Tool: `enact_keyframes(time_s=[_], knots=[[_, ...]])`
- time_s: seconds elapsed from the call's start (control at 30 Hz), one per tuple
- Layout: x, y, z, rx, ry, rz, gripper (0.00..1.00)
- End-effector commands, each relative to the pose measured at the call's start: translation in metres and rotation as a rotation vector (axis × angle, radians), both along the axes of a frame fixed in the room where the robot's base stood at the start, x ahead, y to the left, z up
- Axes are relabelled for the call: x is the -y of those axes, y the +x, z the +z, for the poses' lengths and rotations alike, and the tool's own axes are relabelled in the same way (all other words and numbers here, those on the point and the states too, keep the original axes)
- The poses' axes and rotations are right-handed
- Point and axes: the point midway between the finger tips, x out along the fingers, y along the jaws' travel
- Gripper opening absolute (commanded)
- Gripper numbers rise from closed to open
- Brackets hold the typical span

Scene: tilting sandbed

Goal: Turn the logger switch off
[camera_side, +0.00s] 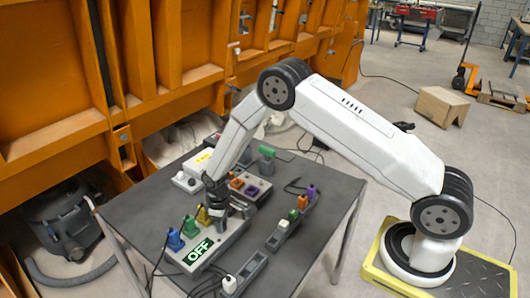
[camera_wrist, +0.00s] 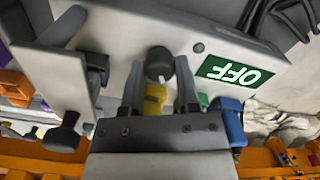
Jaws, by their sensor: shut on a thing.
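The grey logger box (camera_side: 224,240) lies on the dark table, with a green OFF display (camera_side: 198,251) at its near end. The display also shows upside down in the wrist view (camera_wrist: 235,72). A round black knob (camera_wrist: 159,62) with a pale pointer mark sits on the box face. My gripper (camera_wrist: 160,82) is shut on this knob, one finger on each side. In the side view my gripper (camera_side: 215,205) reaches down to the far part of the box and hides the knob.
Blue (camera_side: 175,239) and yellow (camera_side: 203,217) plugs stand along the box's left side. A unit with orange and purple (camera_side: 252,190) plugs is behind. A grey strip (camera_side: 277,239) with several coloured plugs lies right. Cables trail at the near edge.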

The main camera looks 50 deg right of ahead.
Motion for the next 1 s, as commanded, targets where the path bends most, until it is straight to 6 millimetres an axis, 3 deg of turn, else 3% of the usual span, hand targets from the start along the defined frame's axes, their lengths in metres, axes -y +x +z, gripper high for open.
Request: enact_keyframes(time_s=[0.27,0.3,0.37,0.4,0.77,1.0], knots=[[0.0,0.0,0.0,0.0,-0.001,0.003,0.0],[0.0,0.0,0.0,0.001,-0.001,0.003,0.53],[0.0,0.0,0.0,0.001,-0.001,0.003,0.72],[0.0,0.0,0.0,0.001,-0.001,0.003,0.76],[0.0,0.0,0.001,0.001,-0.001,0.001,0.76],[0.0,0.001,0.014,0.002,0.0,0.001,0.76]])
